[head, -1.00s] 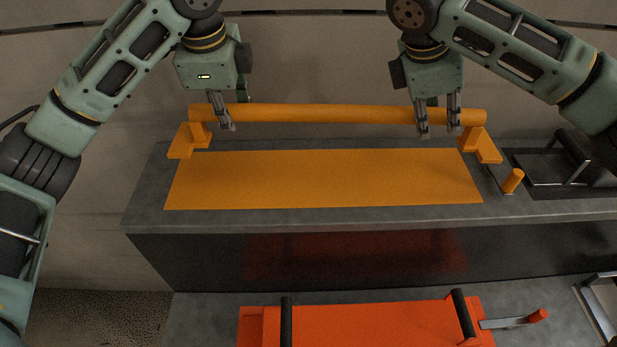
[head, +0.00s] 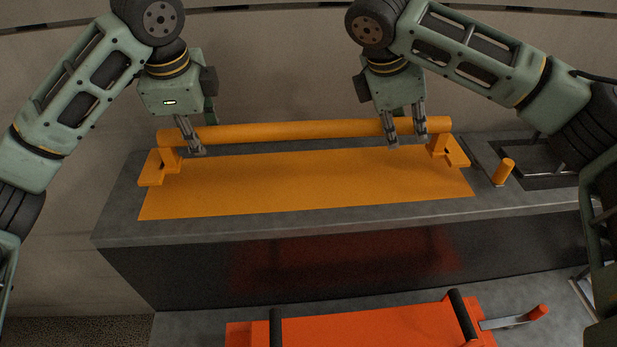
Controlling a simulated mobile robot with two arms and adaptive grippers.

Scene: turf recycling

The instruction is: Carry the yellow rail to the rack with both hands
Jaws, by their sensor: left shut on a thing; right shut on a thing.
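The yellow rail (head: 290,133) is a long orange-yellow bar with a bracketed foot at each end. It lies lengthwise above the back part of an orange-yellow panel (head: 300,185) on a grey bench. My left gripper (head: 192,146) is shut on the rail near its left end. My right gripper (head: 405,138) is shut on the rail near its right end. The fingers hide short stretches of the bar. I cannot tell whether the feet touch the bench or hang just above it. No rack can be made out for certain.
The grey bench (head: 290,232) has a dark front face. A red-orange unit (head: 370,328) with black bars and a red-tipped lever (head: 515,318) stands in front and below. A short orange peg (head: 503,172) and a dark recessed tray (head: 535,168) are at the bench's right.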

